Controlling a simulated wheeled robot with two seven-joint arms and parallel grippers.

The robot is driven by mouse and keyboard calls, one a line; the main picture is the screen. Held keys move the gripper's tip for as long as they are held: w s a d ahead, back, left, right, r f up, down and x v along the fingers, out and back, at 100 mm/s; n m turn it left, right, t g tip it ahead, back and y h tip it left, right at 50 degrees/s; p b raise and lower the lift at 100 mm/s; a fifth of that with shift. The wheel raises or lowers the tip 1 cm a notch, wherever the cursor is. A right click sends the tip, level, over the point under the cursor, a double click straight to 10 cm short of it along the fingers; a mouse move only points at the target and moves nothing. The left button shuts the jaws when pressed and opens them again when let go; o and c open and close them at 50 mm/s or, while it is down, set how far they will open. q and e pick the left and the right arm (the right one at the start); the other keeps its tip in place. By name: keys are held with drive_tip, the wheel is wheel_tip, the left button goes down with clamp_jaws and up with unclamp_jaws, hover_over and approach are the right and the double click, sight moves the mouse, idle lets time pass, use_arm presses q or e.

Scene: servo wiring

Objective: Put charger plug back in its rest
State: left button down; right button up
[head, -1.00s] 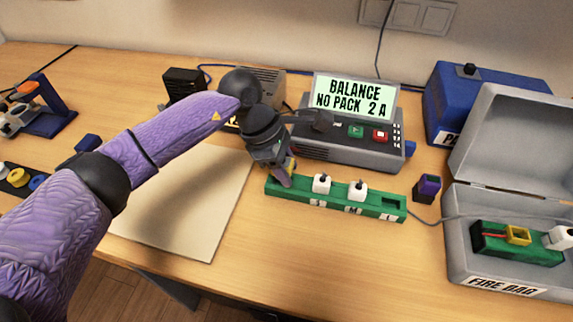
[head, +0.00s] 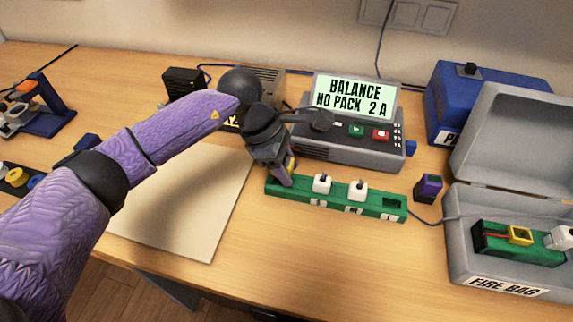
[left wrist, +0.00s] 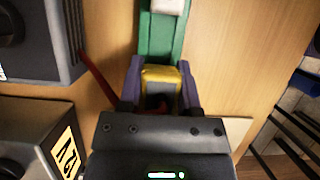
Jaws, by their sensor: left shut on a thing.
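A yellow charger plug (left wrist: 160,76) is held between the two purple fingers of my left gripper (left wrist: 161,82) in the left wrist view. A red lead (left wrist: 98,76) runs up to the left beside it. The plug is at the end of the green rack (left wrist: 162,35); I cannot tell whether it is seated or just above. In the head view my left gripper (head: 284,176) is at the rack's left end, and the rack (head: 335,203) lies on the table. The gripper mostly hides the plug there. My right gripper is out of view.
Two white plugs (head: 357,190) stand in the rack, with an open slot at its right end. The charger (head: 350,150) reads "BALANCE NO PACK 2 A". A small purple-topped dark block (head: 428,188) and an open grey fire bag box (head: 460,262) are to the right.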

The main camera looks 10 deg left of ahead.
use_arm(q)
drive_tip(key=shift+f+b, duration=0.75)
drive_tip(key=shift+f, duration=0.1)
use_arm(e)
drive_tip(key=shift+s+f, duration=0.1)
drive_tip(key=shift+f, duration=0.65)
use_arm(q)
drive_tip(key=shift+c, duration=1)
unclamp_jaws()
drive_tip(key=p+v, duration=0.1)
drive_tip(key=v, duration=0.4)
drive_tip(key=p+v, duration=0.1)
drive_tip(key=v, duration=0.4)
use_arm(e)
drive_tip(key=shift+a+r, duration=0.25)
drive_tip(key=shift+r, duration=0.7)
use_arm(q)
drive_tip(key=shift+r, duration=0.15)
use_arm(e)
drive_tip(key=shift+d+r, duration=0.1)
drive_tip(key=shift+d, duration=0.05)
